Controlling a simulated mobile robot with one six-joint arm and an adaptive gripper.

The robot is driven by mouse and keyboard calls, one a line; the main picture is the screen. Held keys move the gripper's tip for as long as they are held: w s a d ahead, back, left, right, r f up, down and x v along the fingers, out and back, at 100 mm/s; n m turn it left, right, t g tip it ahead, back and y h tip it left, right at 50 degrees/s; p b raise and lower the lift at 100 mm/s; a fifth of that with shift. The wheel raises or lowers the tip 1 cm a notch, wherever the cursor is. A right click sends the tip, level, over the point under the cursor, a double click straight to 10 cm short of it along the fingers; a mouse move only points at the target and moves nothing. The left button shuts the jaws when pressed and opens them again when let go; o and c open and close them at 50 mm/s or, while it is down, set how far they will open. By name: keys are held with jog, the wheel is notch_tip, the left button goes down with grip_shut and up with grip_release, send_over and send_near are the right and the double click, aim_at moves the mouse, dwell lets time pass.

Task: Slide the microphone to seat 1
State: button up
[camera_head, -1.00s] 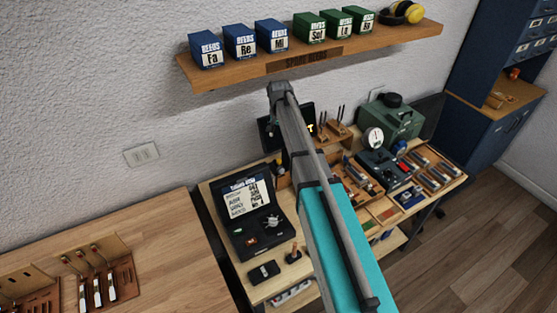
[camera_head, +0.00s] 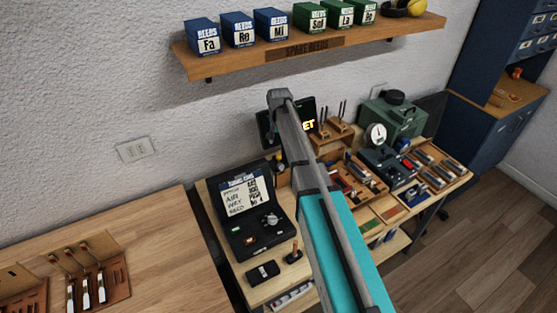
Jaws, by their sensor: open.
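I cannot make out the microphone for certain. A small upright piece with a dark base and a brown top (camera_head: 294,253) stands at the front of the middle bench, but I cannot tell what it is. No mark for seat 1 can be read. My arm crosses the middle of the picture and hides part of the bench behind it.
The middle bench holds an open black case (camera_head: 248,212) with a labelled lid, and a small black box (camera_head: 262,271). A dark screen (camera_head: 306,113) is partly behind my arm. A green machine (camera_head: 393,119) stands at right. A shelf (camera_head: 230,61) with reed boxes hangs above.

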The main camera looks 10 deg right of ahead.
aim_at(279, 156)
jog(key=shift+f+b, duration=3.45)
jog(key=shift+f, duration=0.25)
grip_shut()
